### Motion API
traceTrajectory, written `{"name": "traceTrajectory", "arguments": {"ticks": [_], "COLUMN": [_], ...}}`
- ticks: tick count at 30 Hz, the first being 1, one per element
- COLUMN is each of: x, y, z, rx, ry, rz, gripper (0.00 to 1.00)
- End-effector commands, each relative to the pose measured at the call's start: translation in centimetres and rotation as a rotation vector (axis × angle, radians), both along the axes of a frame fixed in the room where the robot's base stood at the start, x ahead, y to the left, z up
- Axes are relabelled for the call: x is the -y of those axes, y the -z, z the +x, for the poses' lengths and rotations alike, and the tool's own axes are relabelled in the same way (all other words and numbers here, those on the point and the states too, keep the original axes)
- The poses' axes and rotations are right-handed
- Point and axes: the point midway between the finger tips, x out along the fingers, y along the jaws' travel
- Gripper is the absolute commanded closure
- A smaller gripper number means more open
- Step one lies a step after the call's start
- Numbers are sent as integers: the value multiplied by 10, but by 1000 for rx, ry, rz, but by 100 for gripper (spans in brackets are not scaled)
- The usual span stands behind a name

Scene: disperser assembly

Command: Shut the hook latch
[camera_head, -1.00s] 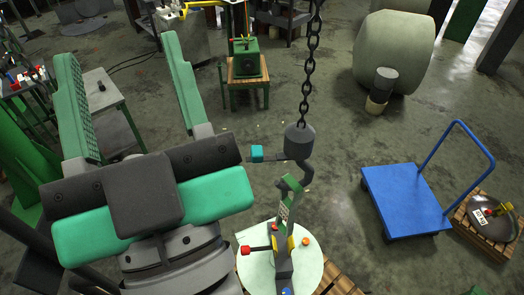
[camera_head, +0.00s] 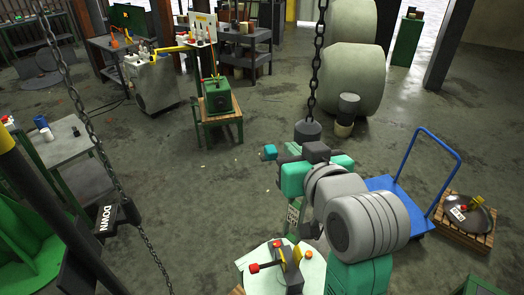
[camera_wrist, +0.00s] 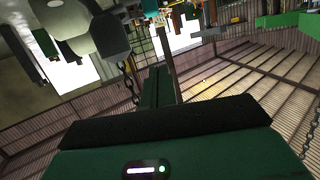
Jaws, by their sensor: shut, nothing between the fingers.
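The crane hook's grey block (camera_head: 307,131) hangs on a chain in the head view. The teal tip of its latch lever (camera_head: 269,152) sticks out to the left. My gripper (camera_head: 290,152) is close beside the hook, just below the block, and its wrist covers most of the hook body. I cannot tell whether it touches the latch. In the wrist view my gripper's dark green fingers (camera_wrist: 157,88) are together with nothing between them.
The pale round top (camera_head: 258,262) with a red-knobbed lever stands below my arm. A blue cart (camera_head: 385,184) and a pallet with a dark dish (camera_head: 468,213) are at the right. The floor between is open.

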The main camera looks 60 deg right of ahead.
Motion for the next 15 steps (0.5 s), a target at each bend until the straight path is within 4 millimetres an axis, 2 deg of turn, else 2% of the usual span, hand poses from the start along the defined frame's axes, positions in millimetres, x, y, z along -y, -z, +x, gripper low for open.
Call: {"name": "traceTrajectory", "arguments": {"ticks": [5, 15], "x": [7, 57], "y": [1, 17], "z": [7, 56], "rx": [0, -1], "ry": [-1, 0], "rz": [0, 1], "gripper": [100, 100]}}
